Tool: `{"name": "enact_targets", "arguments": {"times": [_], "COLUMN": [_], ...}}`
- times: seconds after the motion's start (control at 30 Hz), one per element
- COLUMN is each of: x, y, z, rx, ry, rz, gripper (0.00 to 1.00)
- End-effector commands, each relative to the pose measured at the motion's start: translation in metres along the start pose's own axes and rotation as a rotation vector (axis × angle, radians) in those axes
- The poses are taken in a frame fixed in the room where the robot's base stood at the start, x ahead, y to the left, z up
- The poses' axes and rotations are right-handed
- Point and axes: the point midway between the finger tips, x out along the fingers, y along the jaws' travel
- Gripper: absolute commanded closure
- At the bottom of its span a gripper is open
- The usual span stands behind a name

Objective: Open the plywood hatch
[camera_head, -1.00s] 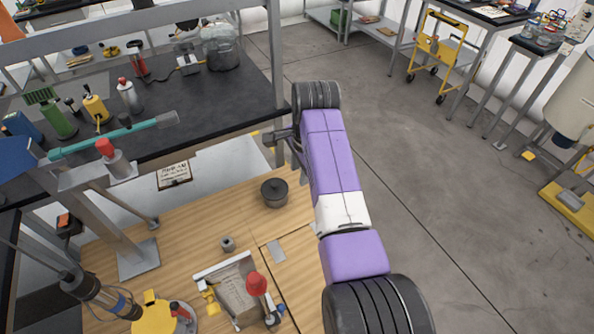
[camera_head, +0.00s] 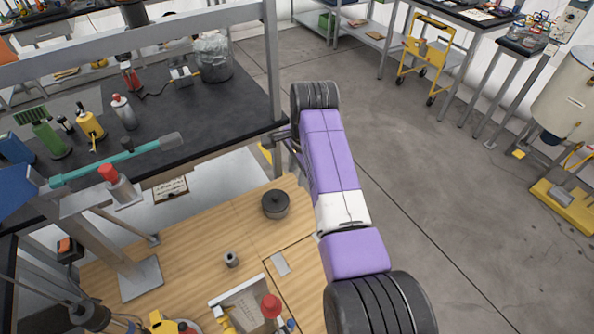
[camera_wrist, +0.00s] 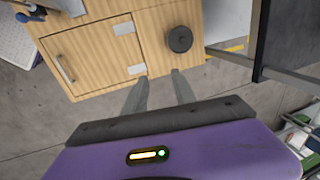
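The plywood hatch (camera_wrist: 95,58) is a pale wood panel in the wrist view, lying closed and flush in a plywood top. It has a metal bar handle (camera_wrist: 64,68) on its left part and two silver hinges (camera_wrist: 124,28) on the right edge. In the head view part of the hatch (camera_head: 299,292) shows at the bottom, partly hidden by my arm. My gripper (camera_wrist: 160,82) has its two fingers apart with nothing between them. It is near the plywood's edge, apart from the handle. In the head view my gripper (camera_head: 285,140) is partly hidden behind my arm.
A round black pot-like object (camera_head: 275,204) stands on the plywood beside the hatch. A small grey cylinder (camera_head: 231,259) and a tray with red-topped tools (camera_head: 240,298) stand nearby. A black workbench (camera_head: 200,100) with a metal post is close to my gripper.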

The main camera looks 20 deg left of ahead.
Motion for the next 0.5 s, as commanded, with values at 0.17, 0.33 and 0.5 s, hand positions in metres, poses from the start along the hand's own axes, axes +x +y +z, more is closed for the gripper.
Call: {"name": "enact_targets", "arguments": {"times": [0.17, 0.33, 0.5], "x": [-0.0015, 0.0002, -0.0056], "y": [0.0, 0.0002, -0.0008], "z": [0.0004, 0.0003, 0.0], "rx": [0.0, 0.0, -0.001], "ry": [-0.001, 0.0, 0.001], "rz": [0.002, 0.001, -0.003], "gripper": [0.68, 0.68, 0.68]}}
